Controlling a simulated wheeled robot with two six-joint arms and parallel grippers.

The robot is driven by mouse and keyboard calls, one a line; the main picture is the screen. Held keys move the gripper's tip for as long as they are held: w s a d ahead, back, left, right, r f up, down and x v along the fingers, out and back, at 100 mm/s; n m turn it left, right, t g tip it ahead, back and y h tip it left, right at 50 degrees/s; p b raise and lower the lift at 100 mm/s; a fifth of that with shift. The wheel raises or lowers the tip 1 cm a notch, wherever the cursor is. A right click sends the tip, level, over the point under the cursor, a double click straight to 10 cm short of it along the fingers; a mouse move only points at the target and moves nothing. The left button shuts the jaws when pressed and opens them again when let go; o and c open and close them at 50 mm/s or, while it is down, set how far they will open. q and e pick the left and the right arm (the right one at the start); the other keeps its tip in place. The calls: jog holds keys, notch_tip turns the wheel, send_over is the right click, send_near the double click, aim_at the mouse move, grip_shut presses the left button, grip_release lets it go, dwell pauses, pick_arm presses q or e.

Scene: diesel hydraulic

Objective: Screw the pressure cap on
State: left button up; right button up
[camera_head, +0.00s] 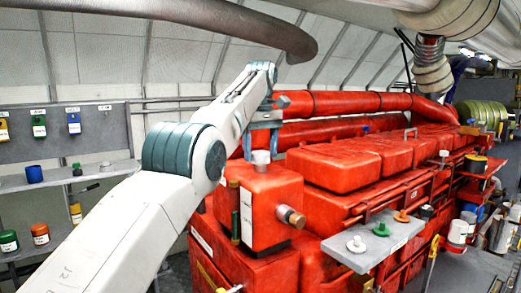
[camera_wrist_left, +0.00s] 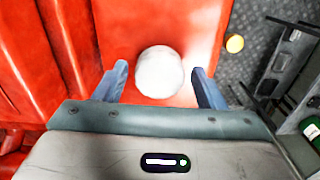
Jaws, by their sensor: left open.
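A white round piece (camera_head: 261,157) stands on top of the red box-shaped tank (camera_head: 272,195) at the front end of the red engine. I cannot tell whether it is the pressure cap or the neck under it. In the left wrist view the same white round top (camera_wrist_left: 160,72) shows between the two blue fingers. My left gripper (camera_head: 262,138) is open and points down over it, with a gap on both sides. Three loose caps sit on a grey shelf plate (camera_head: 362,258): white (camera_head: 356,244), green (camera_head: 381,229) and orange (camera_head: 402,216). My right gripper is not seen.
A brass fitting (camera_head: 291,216) sticks out of the tank's side. A thick grey pipe (camera_head: 230,20) runs overhead near my left arm. Wall shelves at left hold a blue cup (camera_head: 34,174) and several jars. Right-hand shelves hold more containers.

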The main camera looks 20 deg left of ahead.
pick_arm(q)
jog(key=n, duration=0.8)
jog(key=shift+c, duration=0.2)
jog(key=shift+w+f, duration=0.1)
jog(key=c, duration=0.9)
jog(key=m, duration=0.6)
jog(key=shift+m, duration=0.4)
jog(key=shift+m, duration=0.9)
jog(key=shift+c, duration=1.2)
jog(key=o, duration=1.4)
